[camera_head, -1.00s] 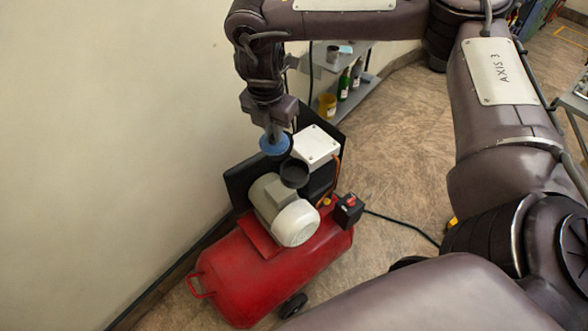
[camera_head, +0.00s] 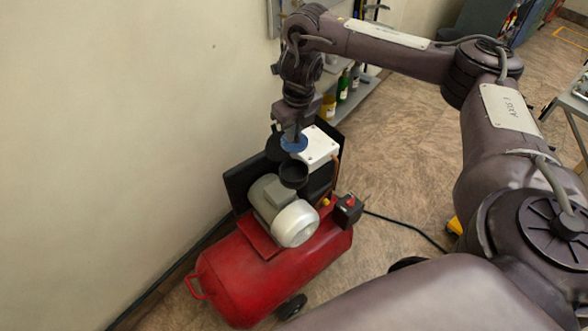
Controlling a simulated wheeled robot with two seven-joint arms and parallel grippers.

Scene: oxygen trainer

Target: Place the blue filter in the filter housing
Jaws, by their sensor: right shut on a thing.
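The blue filter (camera_head: 294,143) is a small blue disc held below my right gripper (camera_head: 293,133). The gripper points down and is shut on it. The filter housing appears to be the open black round cup (camera_head: 293,173) on the compressor, just in front of and below the filter. The filter is over the back of the cup, beside the white box; I cannot tell the exact height gap. The cup looks empty. A second dark round part (camera_head: 276,149) shows just left of the filter. My left gripper is not in view.
The red compressor tank (camera_head: 270,265) carries a grey motor (camera_head: 283,210), a white box (camera_head: 319,147) and a black switch box (camera_head: 347,210). A wall is close on the left. A shelf (camera_head: 362,92) with bottles stands behind. The floor to the right is open, crossed by a cable.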

